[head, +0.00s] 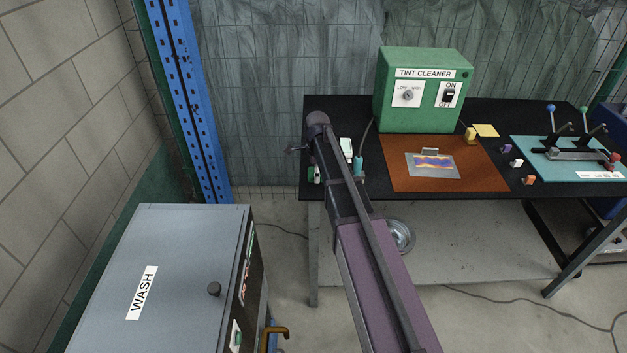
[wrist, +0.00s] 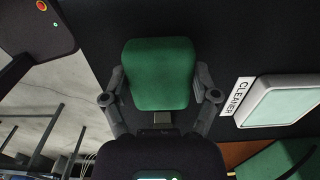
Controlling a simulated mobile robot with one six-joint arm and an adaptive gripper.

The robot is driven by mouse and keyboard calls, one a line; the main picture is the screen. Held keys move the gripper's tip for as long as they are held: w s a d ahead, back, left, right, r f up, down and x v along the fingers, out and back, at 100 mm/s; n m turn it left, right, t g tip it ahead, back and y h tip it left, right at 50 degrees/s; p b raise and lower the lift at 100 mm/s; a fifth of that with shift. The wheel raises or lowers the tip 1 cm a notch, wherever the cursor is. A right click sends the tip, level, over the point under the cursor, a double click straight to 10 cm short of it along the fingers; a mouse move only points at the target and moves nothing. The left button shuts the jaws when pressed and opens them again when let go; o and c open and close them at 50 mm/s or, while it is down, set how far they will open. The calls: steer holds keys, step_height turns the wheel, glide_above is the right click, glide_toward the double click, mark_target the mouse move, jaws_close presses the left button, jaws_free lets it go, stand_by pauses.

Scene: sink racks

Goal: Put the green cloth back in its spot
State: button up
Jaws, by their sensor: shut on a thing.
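The green cloth (wrist: 158,70), a thick rounded pad, is in the middle of the wrist view. My gripper (wrist: 160,82) is shut on it, with one finger at each side. The dark table top lies behind it. A white-rimmed tray (wrist: 283,98) with a pale green inside and a CLEANER label is to the right, apart from the cloth. In the head view my arm covers most of the gripper and the cloth cannot be made out clearly; the pale tray (head: 346,146) shows just right of the arm.
The green TINT CLEANER box (head: 423,90) stands at the back of the black table (head: 340,108). An orange mat (head: 487,172) with a grey sheet lies before it, and a teal lever board (head: 592,165) is at right. The WASH cabinet (head: 180,245) stands front left.

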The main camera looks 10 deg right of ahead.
steer(key=shift+f+b, duration=0.3)
steer(key=shift+f, duration=0.35)
steer(key=shift+f, duration=0.1)
steer(key=o, duration=0.9)
steer(key=shift+c, duration=0.2)
steer(key=shift+r, duration=0.2)
step_height(320, 180, up, 12)
steer(key=p, duration=1.2)
steer(key=shift+s, duration=0.15)
